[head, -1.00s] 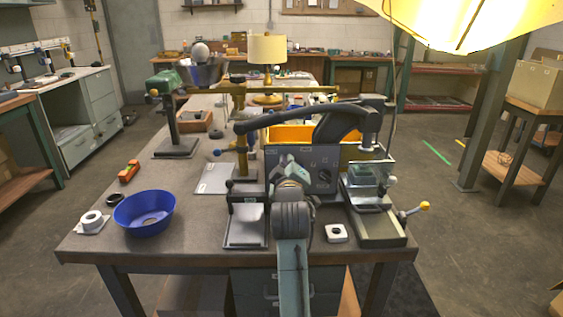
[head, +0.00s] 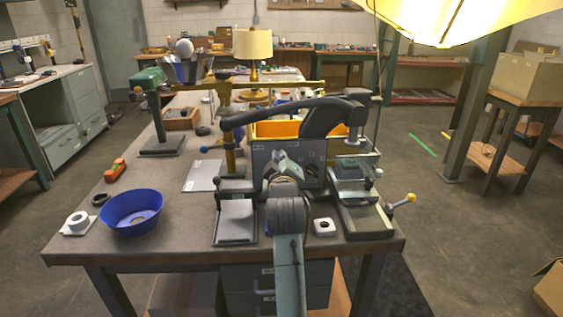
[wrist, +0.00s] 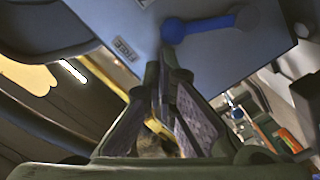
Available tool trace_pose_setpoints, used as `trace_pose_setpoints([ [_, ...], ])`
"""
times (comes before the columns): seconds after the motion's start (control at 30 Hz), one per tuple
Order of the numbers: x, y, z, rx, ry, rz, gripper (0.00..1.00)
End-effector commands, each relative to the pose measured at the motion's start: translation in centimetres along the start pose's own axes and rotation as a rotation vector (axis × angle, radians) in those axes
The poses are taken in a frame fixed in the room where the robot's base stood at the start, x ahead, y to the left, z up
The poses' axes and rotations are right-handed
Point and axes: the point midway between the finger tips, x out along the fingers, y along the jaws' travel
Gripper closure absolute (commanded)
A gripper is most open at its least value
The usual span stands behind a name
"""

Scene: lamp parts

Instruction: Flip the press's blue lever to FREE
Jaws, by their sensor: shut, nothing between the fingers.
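The press's upright grey panel (head: 260,170) stands on the bench behind my gripper (head: 283,162). In the head view my gripper and wrist cover part of the panel, and the lever cannot be made out.
A black curved arm (head: 330,117) spans above the panel, with an orange bin (head: 268,130) behind. A grey fixture (head: 362,215) with a yellow-knobbed handle (head: 410,198) stands right. A blue bowl (head: 131,211) and white ring (head: 77,221) sit left. A small white block (head: 324,227) lies near the front.

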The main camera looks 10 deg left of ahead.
Motion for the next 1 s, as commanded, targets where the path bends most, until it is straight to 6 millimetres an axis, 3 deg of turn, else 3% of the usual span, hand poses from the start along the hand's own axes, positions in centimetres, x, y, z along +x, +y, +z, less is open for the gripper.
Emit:
trace_pose_setpoints([
  [0.17,-2.0,0.0,0.0,0.000,0.001,0.001,1.00],
  [0.4,-7.2,0.0,0.0,0.000,0.001,0.002,1.00],
  [0.6,-10.5,0.0,0.0,0.000,0.000,0.000,1.00],
  [0.77,-11.8,0.0,0.0,0.000,0.001,0.000,1.00],
  [1.0,-11.9,0.0,0.0,0.000,0.000,0.000,1.00],
])
